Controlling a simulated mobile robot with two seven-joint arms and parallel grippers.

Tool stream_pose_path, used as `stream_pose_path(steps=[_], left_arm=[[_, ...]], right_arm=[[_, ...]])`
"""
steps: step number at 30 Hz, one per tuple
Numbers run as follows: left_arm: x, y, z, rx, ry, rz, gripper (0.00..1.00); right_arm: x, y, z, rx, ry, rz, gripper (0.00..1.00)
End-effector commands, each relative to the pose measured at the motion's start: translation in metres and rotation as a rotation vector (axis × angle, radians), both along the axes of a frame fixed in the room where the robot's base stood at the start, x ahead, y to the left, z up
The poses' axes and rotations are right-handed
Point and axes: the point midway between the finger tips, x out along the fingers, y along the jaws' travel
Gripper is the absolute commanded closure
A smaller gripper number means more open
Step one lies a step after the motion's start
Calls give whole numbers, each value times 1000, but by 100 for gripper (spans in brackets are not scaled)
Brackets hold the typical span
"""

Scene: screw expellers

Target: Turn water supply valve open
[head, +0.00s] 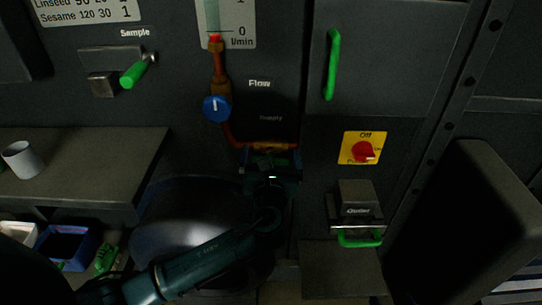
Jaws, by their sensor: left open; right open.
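The supply valve sits on the orange copper pipe (272,146) below the "Supply" label (270,118) on the dark machine panel. The valve is largely hidden by my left gripper (270,162), and its handle position cannot be told. My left arm comes in from the lower left, and its gripper is at the pipe just under the label. It is open; whether it touches the valve cannot be told. A blue round knob (216,109) is on the pipe beside the "Flow" label. My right gripper is not in view.
A red switch on a yellow plate (364,148) and the "Outlet" box with a green handle (358,212) are to the right. A green sample lever (133,73) is upper left. A shelf with a white cup (22,160) is at left. A large dark box (478,220) stands lower right.

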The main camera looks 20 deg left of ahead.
Motion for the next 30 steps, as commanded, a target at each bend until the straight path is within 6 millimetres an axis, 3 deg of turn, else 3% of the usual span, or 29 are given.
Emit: stream_pose_path(steps=[12, 27, 30], left_arm=[[9, 2, 0, -1, 0, -1, 2], [8, 2, 0, -1, 0, 0, 43], [8, 2, 0, -4, -1, 0, 46]], right_arm=[[0, 1, -3, -6, 2, 4, 55], [0, 1, -2, -6, 0, 5, 55], [1, 1, -2, -6, -1, 5, 55]])
